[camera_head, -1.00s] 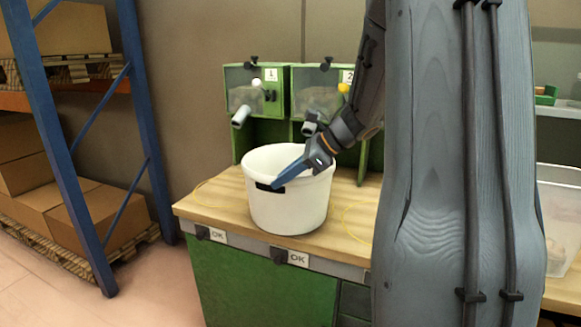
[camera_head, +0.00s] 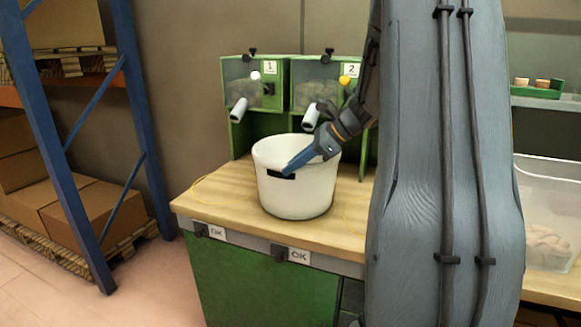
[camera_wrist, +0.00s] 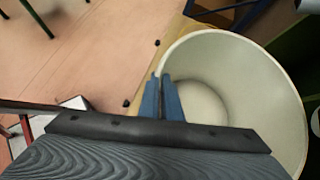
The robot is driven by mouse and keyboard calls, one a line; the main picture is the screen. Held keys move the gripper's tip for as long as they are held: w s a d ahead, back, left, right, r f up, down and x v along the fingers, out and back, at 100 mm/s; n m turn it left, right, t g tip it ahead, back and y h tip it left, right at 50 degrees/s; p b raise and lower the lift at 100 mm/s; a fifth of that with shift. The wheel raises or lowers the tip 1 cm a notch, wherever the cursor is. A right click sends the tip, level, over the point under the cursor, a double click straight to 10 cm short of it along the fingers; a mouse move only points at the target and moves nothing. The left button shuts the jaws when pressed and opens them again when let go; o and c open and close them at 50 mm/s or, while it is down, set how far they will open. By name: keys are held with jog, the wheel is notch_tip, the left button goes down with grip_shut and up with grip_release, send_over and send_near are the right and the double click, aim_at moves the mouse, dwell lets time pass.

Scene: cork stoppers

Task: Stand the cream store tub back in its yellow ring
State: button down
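The cream tub (camera_head: 305,197) stands upright over the wooden bench top, in front of two green dispensers. I cannot tell whether its base touches the wood. A dark handle slot shows on its front wall. My gripper (camera_head: 292,168) reaches in from the right, with a blue finger angled down over the tub's wall near the slot. In the wrist view, my gripper (camera_wrist: 160,79) has its two blue fingers close together, pinching the tub's rim (camera_wrist: 240,40). Thin yellow ring lines show left of the tub (camera_head: 198,184) and right of it, partly hidden by the tub and my arm.
Dispensers 1 (camera_head: 255,88) and 2 (camera_head: 318,90) stand behind the tub with spouts towards it. A clear bin (camera_head: 548,190) and a green tray of corks (camera_head: 537,91) are at the right. A blue rack (camera_head: 85,140) stands left. Bench wood is clear left of the tub.

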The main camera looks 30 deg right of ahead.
jog(key=shift+d, duration=0.2)
jog(key=c, duration=2)
grip_release()
jog(key=shift+f, duration=0.1)
jog(key=shift+a, duration=0.1)
jog(key=shift+r, duration=0.2)
jog(key=b+v, duration=0.2)
jog(key=v, duration=1)
jog(key=shift+f+b, duration=0.15)
jog(key=shift+b, duration=0.15)
jog(key=shift+s, duration=0.15)
